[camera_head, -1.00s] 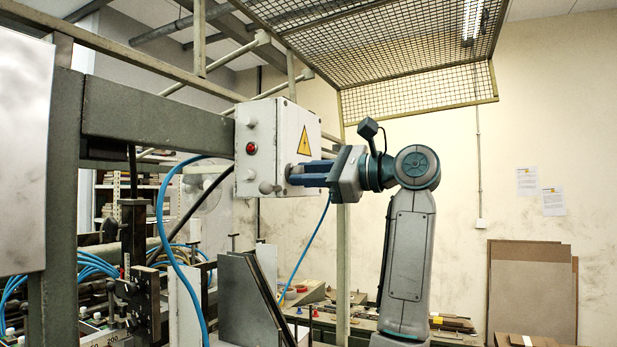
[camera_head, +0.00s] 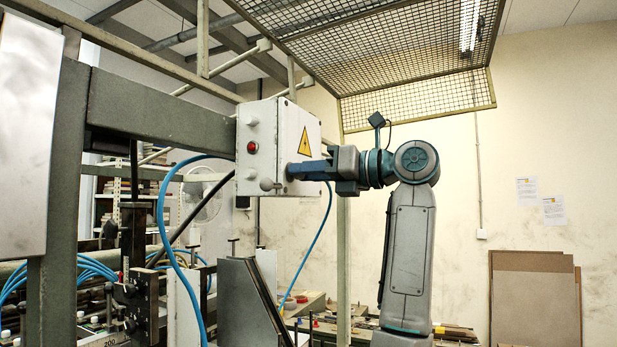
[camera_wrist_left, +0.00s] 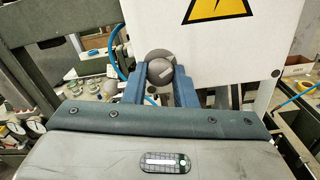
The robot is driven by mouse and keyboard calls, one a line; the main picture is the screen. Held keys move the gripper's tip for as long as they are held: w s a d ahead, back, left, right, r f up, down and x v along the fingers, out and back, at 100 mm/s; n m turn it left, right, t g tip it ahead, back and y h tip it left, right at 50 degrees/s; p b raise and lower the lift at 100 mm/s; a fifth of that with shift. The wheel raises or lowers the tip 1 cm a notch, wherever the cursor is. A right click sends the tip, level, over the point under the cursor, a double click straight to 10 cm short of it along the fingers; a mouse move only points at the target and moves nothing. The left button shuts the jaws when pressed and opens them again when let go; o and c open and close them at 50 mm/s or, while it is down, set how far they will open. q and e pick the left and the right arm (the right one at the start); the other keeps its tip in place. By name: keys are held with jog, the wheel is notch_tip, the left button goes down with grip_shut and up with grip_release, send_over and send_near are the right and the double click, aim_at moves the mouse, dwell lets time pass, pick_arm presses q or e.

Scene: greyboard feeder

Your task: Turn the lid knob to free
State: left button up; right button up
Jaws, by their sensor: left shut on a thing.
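The white box (camera_head: 262,140) has a lid face (camera_head: 308,130) with a yellow warning triangle, seen at a slant in the head view. In the left wrist view the lid (camera_wrist_left: 225,45) fills the top right. The round grey lid knob (camera_wrist_left: 160,72) has a pale, slightly tilted stripe and sits between my two blue fingers at the lid's lower edge. My left gripper (camera_head: 293,172) is shut on this knob at the lower part of the lid. It also shows in the left wrist view (camera_wrist_left: 160,88). My right gripper is in neither view.
A red button (camera_head: 252,147) and pale knobs are on the box's other side. A grey beam (camera_head: 160,119) meets the box from the left. A blue hose (camera_head: 318,235) hangs below the box. A wire mesh guard (camera_head: 380,55) is overhead. The space right of my arm is open.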

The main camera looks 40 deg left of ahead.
pick_arm(q)
jog(key=shift+r+m+b, duration=0.15)
jog(key=shift+m+b, duration=0.35)
jog(key=shift+m, duration=2.4)
jog(key=o, duration=1)
